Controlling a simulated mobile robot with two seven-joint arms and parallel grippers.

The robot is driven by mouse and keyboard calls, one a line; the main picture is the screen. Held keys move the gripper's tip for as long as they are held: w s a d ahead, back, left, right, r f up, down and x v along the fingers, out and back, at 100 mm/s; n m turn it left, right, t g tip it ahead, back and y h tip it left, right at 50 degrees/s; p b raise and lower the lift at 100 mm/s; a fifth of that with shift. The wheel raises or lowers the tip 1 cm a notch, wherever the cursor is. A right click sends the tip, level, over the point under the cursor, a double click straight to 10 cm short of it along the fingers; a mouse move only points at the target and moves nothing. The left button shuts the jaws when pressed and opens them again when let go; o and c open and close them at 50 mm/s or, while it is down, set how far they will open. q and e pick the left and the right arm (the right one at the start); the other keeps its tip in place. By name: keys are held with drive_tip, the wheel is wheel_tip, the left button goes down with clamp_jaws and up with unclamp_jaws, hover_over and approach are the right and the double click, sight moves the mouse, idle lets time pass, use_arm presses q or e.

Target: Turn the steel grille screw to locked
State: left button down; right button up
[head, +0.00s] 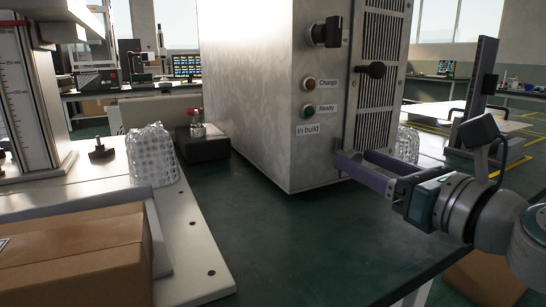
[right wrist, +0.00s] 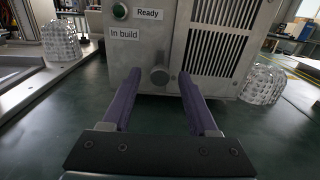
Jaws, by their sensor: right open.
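The cabinet (head: 260,80) is a brushed metal box on the green table, with a slotted grille on its right face. In the head view my right gripper's fingers cover that spot. My right gripper (head: 356,157) is open, its purple fingers pointing at the cabinet's lower part. I cannot tell how deep the fingers reach. My left gripper is not in view.
A black knob (head: 371,69) sits on the grille panel, and a black rotary switch (head: 325,32) is higher up. Bubble wrap (head: 154,156) and a cardboard box (head: 80,255) are at the left. More bubble wrap (right wrist: 262,84) stands right of the cabinet. The table in front is clear.

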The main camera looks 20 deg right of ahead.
clamp_jaws()
idle(0.4)
